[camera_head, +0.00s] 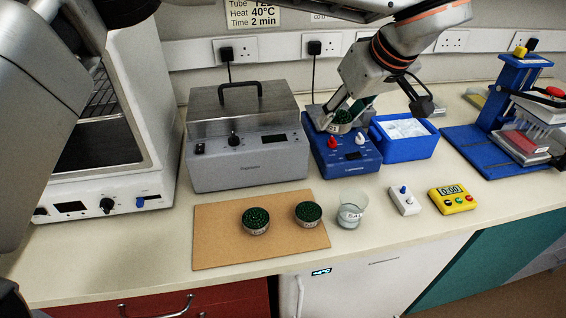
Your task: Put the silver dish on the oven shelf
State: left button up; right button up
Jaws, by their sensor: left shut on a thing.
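A round silver dish (342,127) with dark green contents and a small label is at the blue hotplate-like device (343,158). My left gripper (347,112) is shut on this dish, its fingers pointing down and left. Whether the dish touches the device's top or hangs just above it, I cannot tell. The white oven (155,110) stands at the far left with its front open. A wire oven shelf (103,95) shows inside, partly hidden by my own arm in the left foreground. My right gripper is not in view.
A grey lidded bath (245,160) stands between oven and device. A beaker (352,210), blue ice tray (405,150) and yellow timer (452,200) are nearby.

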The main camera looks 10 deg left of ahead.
aim_at(323, 191)
pick_arm(q)
notch_tip(323, 191, down, 20)
dwell(0.6)
jog(key=shift+s+f, duration=0.1)
jog(key=shift+f, duration=0.25)
jog(key=o, duration=1)
jog(key=shift+o, duration=0.2)
jog(key=shift+r, duration=0.1)
